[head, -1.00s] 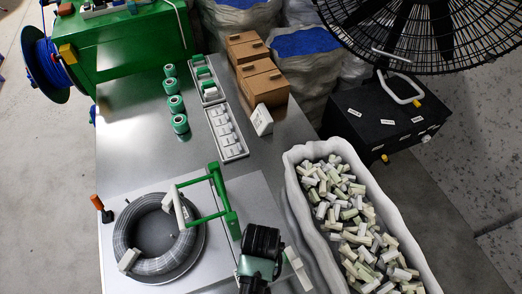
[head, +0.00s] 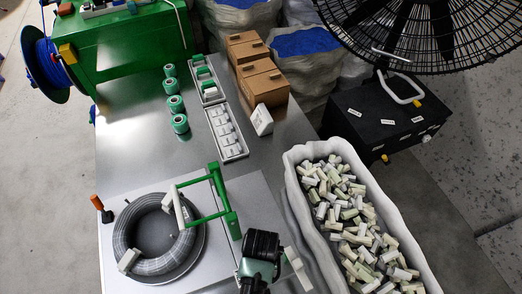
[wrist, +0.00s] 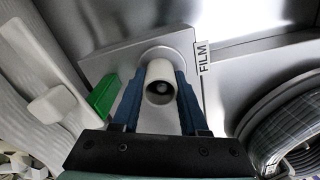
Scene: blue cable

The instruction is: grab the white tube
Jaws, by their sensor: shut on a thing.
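The white tube (wrist: 160,80) points its open round end at the camera in the wrist view. Its far end is near a grey plate. My gripper (wrist: 161,78) has one blue finger on each side of the tube and is shut on it. In the head view my dark wrist (head: 261,244) is over the front right of the metal table, and the tube and fingertips are hidden there.
A "FILM" label (wrist: 204,59) is just right of the tube. A green block (wrist: 104,96) and a white handle (wrist: 52,103) are to its left. A grey cable coil (head: 125,235) lies left on the table (head: 140,150). A sack of white pieces (head: 290,165) stands right.

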